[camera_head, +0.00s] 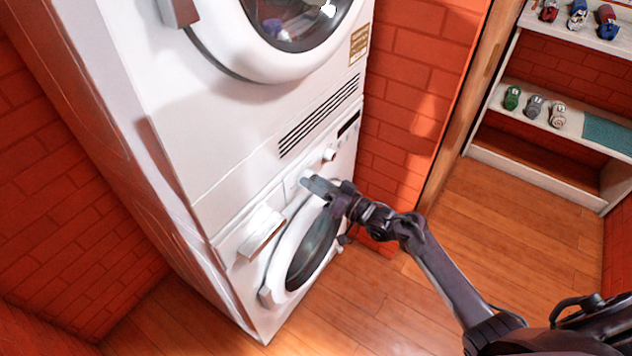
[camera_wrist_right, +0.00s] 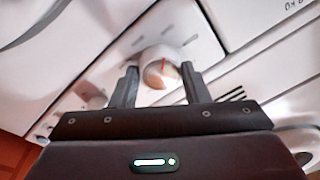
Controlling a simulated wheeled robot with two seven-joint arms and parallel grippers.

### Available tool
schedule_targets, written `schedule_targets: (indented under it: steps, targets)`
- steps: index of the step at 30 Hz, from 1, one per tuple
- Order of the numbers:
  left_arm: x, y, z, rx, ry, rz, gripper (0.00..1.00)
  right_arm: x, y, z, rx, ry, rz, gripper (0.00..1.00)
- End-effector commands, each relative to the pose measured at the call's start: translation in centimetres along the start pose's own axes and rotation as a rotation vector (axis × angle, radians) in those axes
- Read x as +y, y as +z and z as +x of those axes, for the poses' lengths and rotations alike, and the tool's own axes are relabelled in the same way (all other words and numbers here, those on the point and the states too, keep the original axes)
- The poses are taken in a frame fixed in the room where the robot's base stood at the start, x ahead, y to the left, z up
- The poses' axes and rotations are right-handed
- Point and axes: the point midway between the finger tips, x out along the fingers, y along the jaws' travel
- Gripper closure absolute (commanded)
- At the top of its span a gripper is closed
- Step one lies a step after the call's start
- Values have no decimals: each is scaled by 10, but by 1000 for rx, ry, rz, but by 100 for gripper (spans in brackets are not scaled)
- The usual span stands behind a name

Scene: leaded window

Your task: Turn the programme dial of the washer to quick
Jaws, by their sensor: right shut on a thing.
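The washer (camera_head: 238,262) is the lower white machine of a stack, with a round glass door (camera_head: 312,243) in the head view. Its programme dial (camera_wrist_right: 160,70) is a round white knob with a red mark, seen in the right wrist view between my fingers. My right gripper (camera_wrist_right: 160,88) is shut on the dial, one finger on each side. In the head view my right gripper (camera_head: 308,184) reaches the washer's control panel and hides most of the dial. My left gripper is not in view.
A second white machine with a round door (camera_head: 285,40) sits above the washer. A small knob (camera_head: 329,154) and a dark display (camera_head: 348,124) are right of my gripper. Shelves with toy cars (camera_head: 535,106) stand at right. The wooden floor (camera_head: 500,240) is clear.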

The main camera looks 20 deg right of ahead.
Motion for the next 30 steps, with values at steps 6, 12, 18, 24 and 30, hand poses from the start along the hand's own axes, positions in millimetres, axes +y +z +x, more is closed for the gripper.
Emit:
schedule_targets:
  steps: [6,12,18,24,30]
  targets:
    - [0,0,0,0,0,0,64,0,1,0,-2,0,1,81]
    - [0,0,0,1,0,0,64,0,1,0,-1,0,0,36]
    - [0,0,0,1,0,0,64,0,0,0,-1,0,-1,36]
    - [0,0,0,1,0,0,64,1,1,-12,-2,3,-1,36]
    - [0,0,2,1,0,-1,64,1,2,-46,-3,3,-2,36]
